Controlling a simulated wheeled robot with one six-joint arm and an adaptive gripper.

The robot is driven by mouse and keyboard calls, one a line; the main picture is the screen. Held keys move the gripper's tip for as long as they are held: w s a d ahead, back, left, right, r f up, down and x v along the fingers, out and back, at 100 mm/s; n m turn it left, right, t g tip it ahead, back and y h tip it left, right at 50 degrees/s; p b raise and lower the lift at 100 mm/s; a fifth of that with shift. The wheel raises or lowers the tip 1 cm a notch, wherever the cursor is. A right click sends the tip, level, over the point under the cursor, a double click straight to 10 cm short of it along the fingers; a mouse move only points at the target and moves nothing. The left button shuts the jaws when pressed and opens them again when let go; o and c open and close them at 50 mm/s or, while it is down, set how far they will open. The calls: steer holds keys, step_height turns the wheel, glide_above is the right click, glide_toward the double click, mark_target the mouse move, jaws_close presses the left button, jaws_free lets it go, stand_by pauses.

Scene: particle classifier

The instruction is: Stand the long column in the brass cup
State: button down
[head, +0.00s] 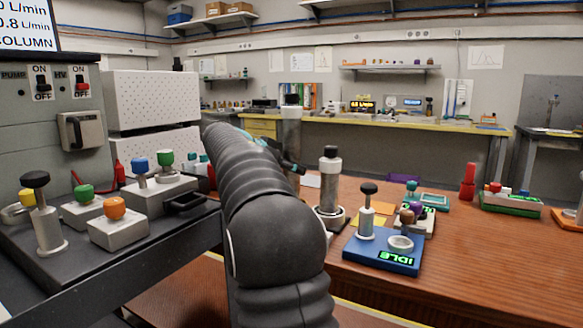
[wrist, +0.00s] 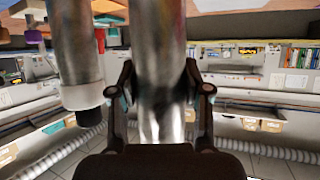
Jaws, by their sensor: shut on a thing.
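A long metal column (head: 290,132) with a pale collar and black cap stands upright beyond my arm in the head view. My gripper (head: 293,167) is shut on it, and my arm hides its lower end. In the wrist view the column (wrist: 160,50) runs between the two fingers of my gripper (wrist: 160,95). I cannot make out the brass cup for certain in either view.
Right of the held column, another column (head: 330,185) stands in a ringed base on the wooden table (head: 470,250). A blue IDLE unit (head: 382,256) holds a small column and a pale empty ring (head: 400,243). A panel (head: 60,270) with knobbed blocks is left.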

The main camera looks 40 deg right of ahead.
steer(key=c, duration=0.5)
jaws_free()
steer(key=v, duration=1.2)
